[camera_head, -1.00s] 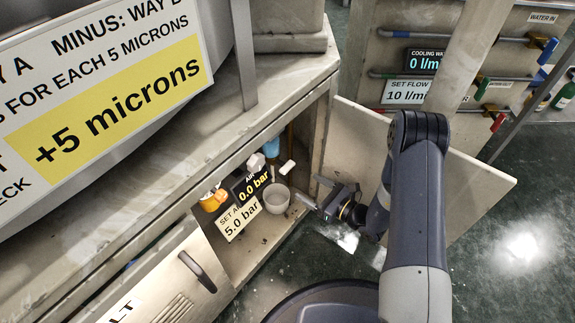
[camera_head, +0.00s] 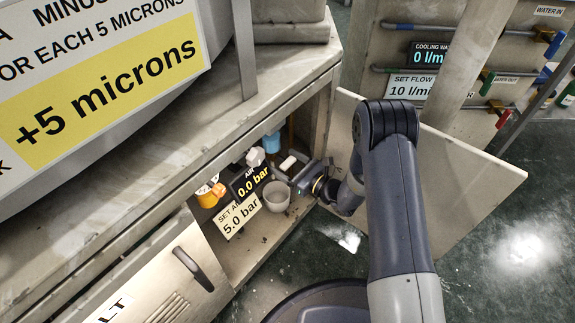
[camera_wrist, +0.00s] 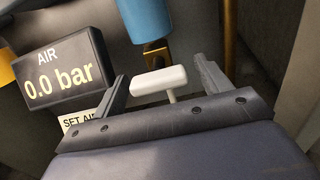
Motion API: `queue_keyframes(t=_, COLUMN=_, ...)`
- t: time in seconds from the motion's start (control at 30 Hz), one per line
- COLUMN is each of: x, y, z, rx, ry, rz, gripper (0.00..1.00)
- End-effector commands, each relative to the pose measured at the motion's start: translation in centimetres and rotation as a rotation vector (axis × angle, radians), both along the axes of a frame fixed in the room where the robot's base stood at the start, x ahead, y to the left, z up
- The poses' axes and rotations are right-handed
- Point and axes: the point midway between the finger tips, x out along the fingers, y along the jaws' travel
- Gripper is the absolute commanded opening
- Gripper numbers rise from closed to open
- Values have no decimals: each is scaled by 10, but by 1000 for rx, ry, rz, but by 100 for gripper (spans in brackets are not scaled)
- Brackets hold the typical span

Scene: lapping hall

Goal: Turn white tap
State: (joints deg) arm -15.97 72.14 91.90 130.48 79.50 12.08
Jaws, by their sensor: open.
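The white tap is a pale T-shaped handle (camera_wrist: 158,81) on a short stem in the wrist view. It also shows in the head view (camera_head: 288,163) inside the open cabinet, at the tip of my gripper. My gripper (camera_wrist: 162,92) is open, with one finger to the left of the handle and one to the right. The handle appears between the fingers with a gap on each side. The depth of the fingers relative to the handle is hard to judge. The lower stem is hidden behind the gripper body.
A black AIR display (camera_head: 250,179) reads 0.0 bar, above a SET AIR 5.0 bar label (camera_head: 239,213). A blue cylinder (camera_wrist: 146,20), an orange part (camera_head: 209,196) and a grey cup (camera_head: 276,196) are close by. The open cabinet door (camera_head: 470,190) stands on the right.

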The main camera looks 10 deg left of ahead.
Motion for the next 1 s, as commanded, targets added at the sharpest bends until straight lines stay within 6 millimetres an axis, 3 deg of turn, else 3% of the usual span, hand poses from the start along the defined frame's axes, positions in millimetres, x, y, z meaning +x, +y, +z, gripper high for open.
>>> queue_keyframes(t=0.2, x=0, y=0, z=0, rx=0, ry=0, rz=0, gripper=71)
queue_keyframes(t=0.73, x=0, y=0, z=0, rx=-1, ry=0, rz=1, gripper=28)
queue_keyframes(t=1.0, x=0, y=0, z=0, rx=15, ry=34, rz=1, gripper=28)
